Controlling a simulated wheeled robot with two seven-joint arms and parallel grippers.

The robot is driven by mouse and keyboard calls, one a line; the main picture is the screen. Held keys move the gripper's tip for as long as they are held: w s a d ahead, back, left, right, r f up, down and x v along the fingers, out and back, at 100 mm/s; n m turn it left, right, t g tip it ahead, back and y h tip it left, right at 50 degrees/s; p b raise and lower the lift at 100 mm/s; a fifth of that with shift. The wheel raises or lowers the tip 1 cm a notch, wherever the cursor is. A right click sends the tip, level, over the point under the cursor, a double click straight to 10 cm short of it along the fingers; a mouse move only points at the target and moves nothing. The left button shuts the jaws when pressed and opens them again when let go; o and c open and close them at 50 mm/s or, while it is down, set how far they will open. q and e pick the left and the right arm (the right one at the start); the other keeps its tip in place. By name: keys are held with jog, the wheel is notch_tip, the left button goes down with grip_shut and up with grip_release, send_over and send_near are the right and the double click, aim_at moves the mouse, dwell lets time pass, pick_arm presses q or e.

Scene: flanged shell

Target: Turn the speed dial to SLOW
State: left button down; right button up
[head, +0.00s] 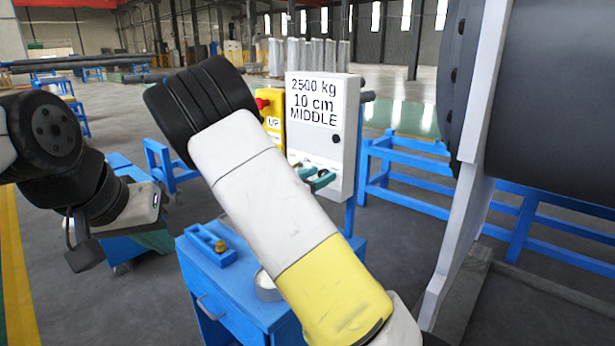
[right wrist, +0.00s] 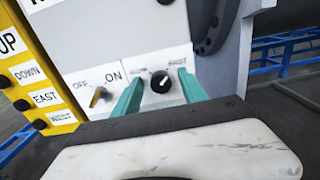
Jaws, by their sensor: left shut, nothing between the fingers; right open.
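The white control box (head: 345,130) shows "2500 kg", "10 cm" and "MIDDLE" in the head view. In the right wrist view, the black speed dial (right wrist: 160,82) is on its lower panel, with a light pointer mark; the small labels around it are too blurred to read. My right gripper (head: 318,179) is open at the panel. Its teal fingers (right wrist: 160,90) stand on either side of the dial; I cannot tell if they touch it. In the head view, the dial is not clearly visible. My left gripper (head: 84,256) is shut and empty at the far left, away from the box.
An OFF/ON switch (right wrist: 98,97) sits left of the dial. A yellow button box (right wrist: 35,90) with UP, DOWN, EAST and WEST labels adjoins the control box. A blue cabinet (head: 215,280) stands below. The big flanged shell (head: 550,100) is at right.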

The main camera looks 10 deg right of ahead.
grip_shut()
jog(key=shift+n, duration=0.3)
jog(key=n, duration=0.3)
jog(key=shift+n, duration=0.3)
jog(key=n, duration=0.4)
jog(key=shift+w+a+f, duration=0.1)
jog(key=n, duration=0.5)
jog(key=shift+f, duration=0.1)
jog(key=shift+n, duration=2.3)
jog(key=shift+f, duration=0.1)
